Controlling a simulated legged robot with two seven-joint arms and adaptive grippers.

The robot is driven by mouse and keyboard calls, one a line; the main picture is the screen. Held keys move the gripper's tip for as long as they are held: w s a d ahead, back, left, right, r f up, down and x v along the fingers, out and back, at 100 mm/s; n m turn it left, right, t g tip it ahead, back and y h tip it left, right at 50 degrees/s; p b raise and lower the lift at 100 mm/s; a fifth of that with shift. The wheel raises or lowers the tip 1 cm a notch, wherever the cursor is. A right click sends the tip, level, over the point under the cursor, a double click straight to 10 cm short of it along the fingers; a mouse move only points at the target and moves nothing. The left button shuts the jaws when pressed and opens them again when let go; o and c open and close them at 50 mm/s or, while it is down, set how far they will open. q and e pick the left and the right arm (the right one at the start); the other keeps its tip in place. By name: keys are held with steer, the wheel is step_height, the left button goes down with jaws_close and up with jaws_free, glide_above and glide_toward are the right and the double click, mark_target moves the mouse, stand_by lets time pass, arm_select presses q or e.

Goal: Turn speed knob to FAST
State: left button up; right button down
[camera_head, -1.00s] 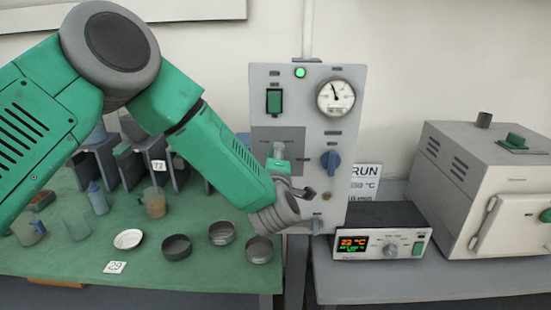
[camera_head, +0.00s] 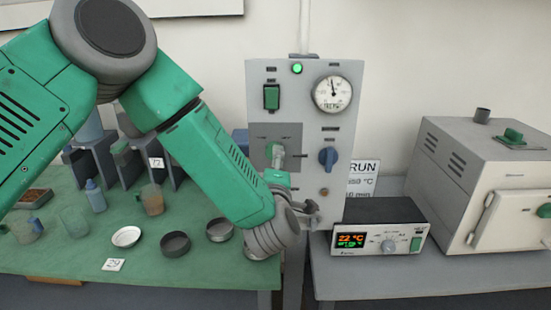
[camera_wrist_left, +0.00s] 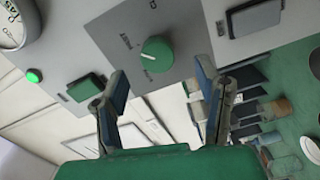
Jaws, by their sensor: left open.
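A grey upright control panel (camera_head: 348,120) stands in the middle of the head view. A green knob (camera_head: 277,155) on a darker plate of the panel shows in the head view, side-on. A blue knob (camera_head: 328,158) is to its right.
The panel also bears a lit green lamp (camera_head: 297,68), a green switch (camera_head: 271,97) and a gauge (camera_head: 333,93). A controller box (camera_head: 380,225) and a furnace (camera_head: 500,180) stand right. Dishes such as a white one (camera_head: 126,237) lie on the green bench left.

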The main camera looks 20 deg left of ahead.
arm_select(q)
steer(key=v, duration=0.6)
steer(key=shift+s+d, duration=0.2)
steer(key=shift+s, duration=0.15)
steer(key=s+a+f+m+g+h+b, duration=0.1)
steer(key=s+f+m+g+h+b, duration=0.3)
steer(key=f, duration=0.9)
steer(key=s+a+f+m+g+h+b, duration=0.1)
steer(key=s+f+m+g, duration=0.2)
steer(key=s+f+m, duration=0.7)
steer(key=s+a+f+m+g+b, duration=0.2)
steer(key=s+a+f+g, duration=0.3)
steer(key=s+f, duration=0.4)
steer(key=s+a+f+m+g+b, duration=0.2)
steer(key=s+a+f+m+g, duration=0.1)
steer(key=s+f, duration=0.6)
steer(key=s+a+g, duration=0.1)
steer(key=s+a, duration=0.1)
steer(key=s, duration=0.1)
steer(key=shift+s+a+f+g, duration=0.15)
steer(key=shift+a+f+g, duration=0.1)
steer(key=shift+f+g, duration=0.15)
